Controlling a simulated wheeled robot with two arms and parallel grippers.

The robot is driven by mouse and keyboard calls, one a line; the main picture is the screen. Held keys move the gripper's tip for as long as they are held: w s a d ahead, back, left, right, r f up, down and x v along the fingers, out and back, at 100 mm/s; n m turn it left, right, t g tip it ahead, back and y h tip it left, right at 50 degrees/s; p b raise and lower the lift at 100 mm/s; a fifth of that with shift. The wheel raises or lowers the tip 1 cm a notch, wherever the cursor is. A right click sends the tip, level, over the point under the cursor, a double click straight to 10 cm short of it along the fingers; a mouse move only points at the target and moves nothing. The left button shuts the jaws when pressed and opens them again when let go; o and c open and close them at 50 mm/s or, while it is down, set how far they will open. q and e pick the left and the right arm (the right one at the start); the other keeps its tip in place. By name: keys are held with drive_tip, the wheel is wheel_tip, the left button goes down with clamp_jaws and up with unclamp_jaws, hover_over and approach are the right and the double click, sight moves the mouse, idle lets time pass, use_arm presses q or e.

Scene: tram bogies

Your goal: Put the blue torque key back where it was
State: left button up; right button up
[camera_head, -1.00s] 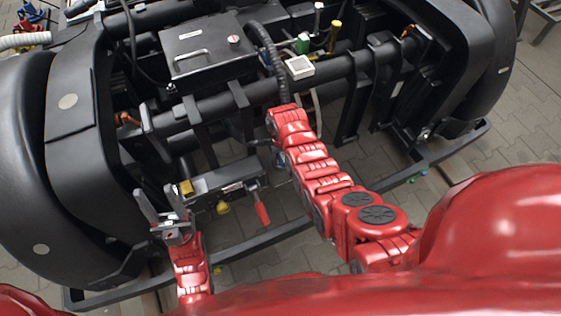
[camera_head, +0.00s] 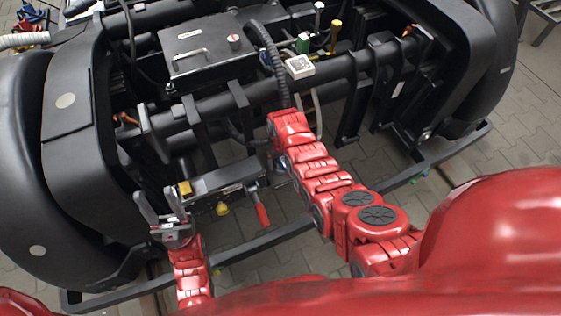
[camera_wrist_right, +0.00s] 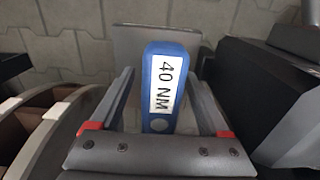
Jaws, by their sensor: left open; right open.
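The blue torque key (camera_wrist_right: 168,95) with a white "40 NM" label shows in the right wrist view. It lies between the two fingers of my right gripper (camera_wrist_right: 163,75), with gaps visible on both sides, so the gripper is open around it. A grey plate (camera_wrist_right: 125,42) is behind the key; whether they touch, I cannot tell. In the head view my right gripper and the key are hidden behind my red right arm. My left gripper (camera_head: 156,194) is open and empty, fingers up, in front of the bogie's lower left part.
The black bogie frame (camera_head: 195,108) fills the head view, with a lidded box (camera_head: 205,48) on top. A red-handled lever (camera_head: 262,216) and a yellow knob (camera_head: 222,208) are right of my left gripper. A dark block (camera_wrist_right: 245,85) stands close right of my right gripper.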

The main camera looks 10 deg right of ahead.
drive_tip(key=shift+r+p, duration=0.3)
drive_tip(key=shift+r, duration=0.4)
wheel_tip(320, 180, up, 10)
drive_tip(key=shift+r+p, duration=0.1)
drive_tip(key=shift+p, duration=1.1)
drive_tip(key=shift+s+r, duration=0.1)
drive_tip(key=shift+r, duration=0.2)
